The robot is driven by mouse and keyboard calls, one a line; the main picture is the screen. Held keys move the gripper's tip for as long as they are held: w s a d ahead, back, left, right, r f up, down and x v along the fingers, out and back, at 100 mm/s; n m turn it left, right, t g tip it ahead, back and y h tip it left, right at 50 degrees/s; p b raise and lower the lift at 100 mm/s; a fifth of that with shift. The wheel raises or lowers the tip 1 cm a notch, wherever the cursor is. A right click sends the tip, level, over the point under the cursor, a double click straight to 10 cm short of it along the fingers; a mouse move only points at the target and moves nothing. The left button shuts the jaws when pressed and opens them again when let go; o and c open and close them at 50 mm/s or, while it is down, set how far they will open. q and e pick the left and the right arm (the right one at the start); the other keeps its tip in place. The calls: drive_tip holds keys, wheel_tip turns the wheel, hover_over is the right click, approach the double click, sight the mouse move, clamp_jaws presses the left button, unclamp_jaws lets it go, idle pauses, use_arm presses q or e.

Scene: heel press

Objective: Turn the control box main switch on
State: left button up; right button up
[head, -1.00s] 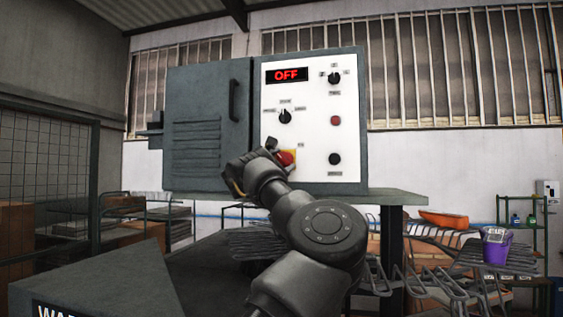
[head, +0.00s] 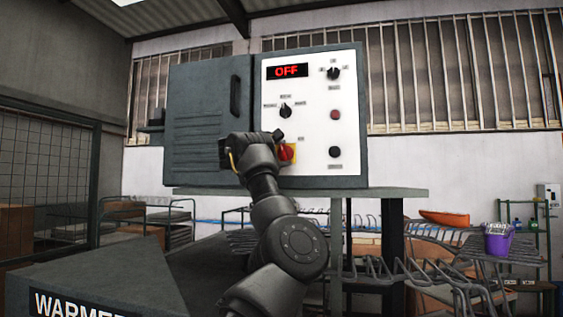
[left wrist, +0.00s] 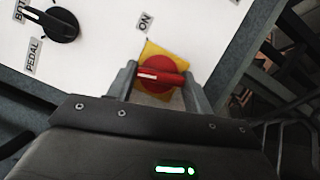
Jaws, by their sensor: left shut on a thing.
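The control box (head: 208,115) stands on a grey shelf, with a white panel and a display (head: 287,71) reading OFF in red. The main switch (head: 287,152) is a red rotary handle on a yellow plate, low on the panel. In the left wrist view the red handle (left wrist: 160,75) lies between the fingers, crosswise, with the ON label (left wrist: 146,22) beyond it. My left gripper (left wrist: 158,88) is shut on this handle. In the head view my left gripper (head: 262,150) partly covers the switch area. My right gripper is not in view.
Black selector knobs (head: 285,111) and (head: 334,73), a red button (head: 335,114) and a black button (head: 335,152) share the panel. A wire rack (head: 400,265) and a purple tub (head: 497,240) stand at right. A WARMER-type labelled grey block (head: 90,285) is at lower left.

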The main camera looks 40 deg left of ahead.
use_arm(q)
drive_tip(key=m+g, duration=0.1)
drive_tip(key=m, duration=0.3)
drive_tip(key=m+g+b, duration=0.1)
drive_tip(key=m+g, duration=0.1)
drive_tip(key=m, duration=0.2)
drive_tip(key=shift+w, duration=0.1)
drive_tip(key=shift+d+r+m+g+y, duration=0.1)
drive_tip(key=shift+m+g+y, duration=0.2)
drive_tip(key=shift+m+g, duration=0.65)
drive_tip(key=shift+m, duration=0.25)
drive_tip(key=o, duration=1)
drive_tip(key=shift+r, duration=0.1)
